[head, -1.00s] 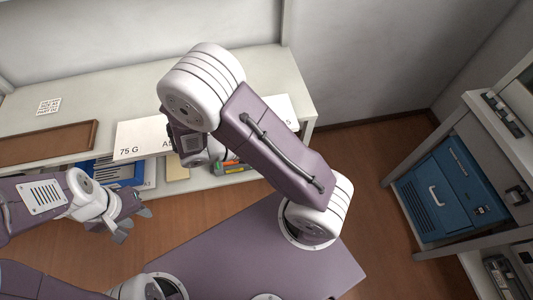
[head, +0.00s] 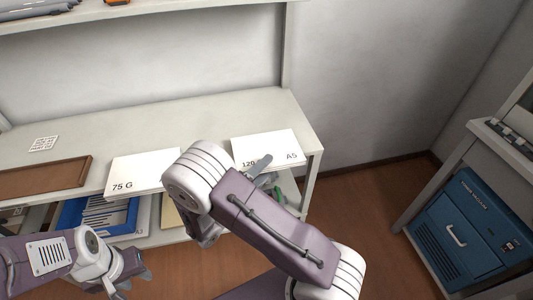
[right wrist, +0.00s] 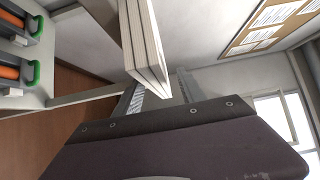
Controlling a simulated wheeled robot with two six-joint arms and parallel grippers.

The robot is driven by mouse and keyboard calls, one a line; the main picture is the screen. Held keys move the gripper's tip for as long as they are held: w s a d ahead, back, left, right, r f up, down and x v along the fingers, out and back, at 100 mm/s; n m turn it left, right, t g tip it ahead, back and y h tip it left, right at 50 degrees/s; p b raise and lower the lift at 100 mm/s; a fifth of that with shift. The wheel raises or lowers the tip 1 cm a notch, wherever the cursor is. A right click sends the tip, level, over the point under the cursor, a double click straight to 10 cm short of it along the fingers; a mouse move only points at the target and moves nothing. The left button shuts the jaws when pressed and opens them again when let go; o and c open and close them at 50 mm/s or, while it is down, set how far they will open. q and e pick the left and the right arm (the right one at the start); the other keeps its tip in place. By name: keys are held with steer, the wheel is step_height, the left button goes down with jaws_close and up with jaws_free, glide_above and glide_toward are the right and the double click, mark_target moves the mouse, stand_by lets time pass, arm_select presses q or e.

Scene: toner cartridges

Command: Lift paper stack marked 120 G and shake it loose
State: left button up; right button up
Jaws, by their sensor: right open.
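The white paper stack (head: 270,147) marked 120 and A5 lies flat at the right front of the shelf top, part of its label hidden by my right gripper (head: 262,172). That gripper is at the stack's front edge. In the right wrist view the layered edge of the stack (right wrist: 143,42) shows between the lines of the two fingers of my right gripper (right wrist: 158,88), which are apart. I cannot tell whether they touch it. My left gripper (head: 126,281) is low at the left, away from the stack, with its fingers apart and empty.
A white stack marked 75 G (head: 143,172) lies left of my right arm. A brown tray (head: 45,178) is further left. A blue folder or tray (head: 80,212) and coloured items (head: 277,193) sit on the lower shelf. A blue cabinet (head: 465,232) stands at the right.

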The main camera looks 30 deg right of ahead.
steer(key=x, duration=0.2)
steer(key=shift+w+d+f, duration=0.1)
steer(key=shift+w+d, duration=0.05)
steer(key=shift+d, duration=0.2)
steer(key=shift+a, duration=0.1)
steer(key=shift+c, duration=0.9)
jaws_close()
step_height(320, 180, up, 5)
steer(key=shift+f+p, duration=0.2)
steer(key=shift+p, duration=0.9)
steer(key=s+d+r+p, duration=0.6)
steer(key=s+p, duration=0.3)
steer(key=p, duration=0.4)
steer(key=shift+d+r, duration=0.25)
steer(key=shift+d, duration=0.45)
